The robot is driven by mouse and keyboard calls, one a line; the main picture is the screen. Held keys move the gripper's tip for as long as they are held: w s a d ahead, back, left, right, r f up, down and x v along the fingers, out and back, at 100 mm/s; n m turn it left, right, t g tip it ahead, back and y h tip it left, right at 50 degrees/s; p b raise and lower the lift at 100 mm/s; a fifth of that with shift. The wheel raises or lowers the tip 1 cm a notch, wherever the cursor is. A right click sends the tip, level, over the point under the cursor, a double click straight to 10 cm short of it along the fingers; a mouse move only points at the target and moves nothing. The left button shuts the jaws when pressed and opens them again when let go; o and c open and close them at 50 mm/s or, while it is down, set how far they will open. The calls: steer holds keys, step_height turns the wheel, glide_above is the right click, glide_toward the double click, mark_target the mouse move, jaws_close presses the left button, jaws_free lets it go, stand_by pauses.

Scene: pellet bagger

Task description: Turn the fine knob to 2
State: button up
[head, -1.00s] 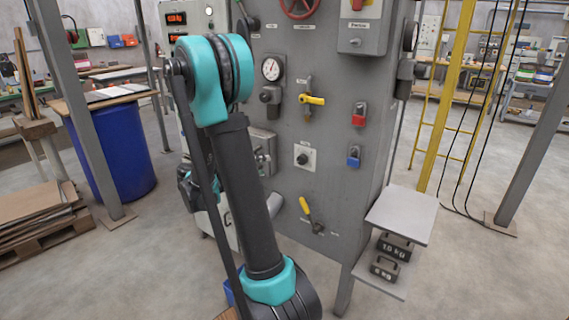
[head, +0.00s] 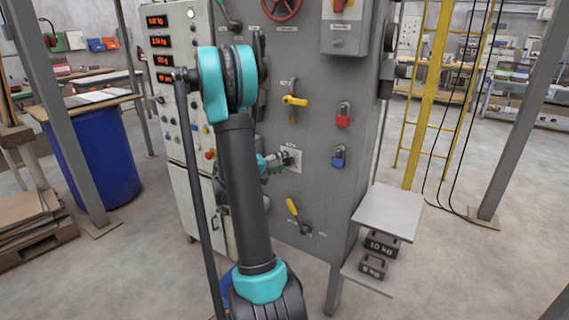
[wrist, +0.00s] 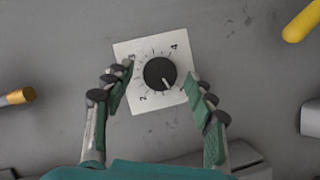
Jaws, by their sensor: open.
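The fine knob (wrist: 159,74) is a round black knob on a white square dial plate (wrist: 122,49) with figures 2, 3 and 4 readable. Its white pointer mark points down and slightly right in the wrist view, away from the 2 at lower left. My gripper (wrist: 160,76) is open, with one green-padded finger on each side of the knob and visible gaps to it. In the head view my gripper (head: 273,161) is in front of the dial plate (head: 292,158), at its left edge. Contact with the panel cannot be told.
On the grey panel, a yellow-handled valve (head: 295,100) is above the dial and another yellow lever (head: 292,207) below. Red (head: 343,114) and blue (head: 338,156) padlocks hang to the right. A shelf with weights (head: 390,212) stands at lower right.

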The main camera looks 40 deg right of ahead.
steer(key=shift+d+f, duration=0.1)
steer(key=shift+d, duration=0.4)
steer(key=c, duration=1.2)
steer(key=shift+o, duration=0.2)
steer(key=m+t+y, duration=0.1)
steer(key=m, duration=0.1)
steer(key=m+t+y, duration=0.1)
steer(key=m, duration=0.2)
steer(key=shift+s+r, duration=0.15)
steer(key=shift+r, duration=0.05)
steer(key=m+t, duration=0.1)
steer(key=m, duration=0.1)
steer(key=m+t+y, duration=0.1)
steer(key=m, duration=0.1)
steer(key=shift+s+d+y, duration=0.1)
steer(key=shift+y, duration=0.2)
steer(key=shift+t, duration=0.3)
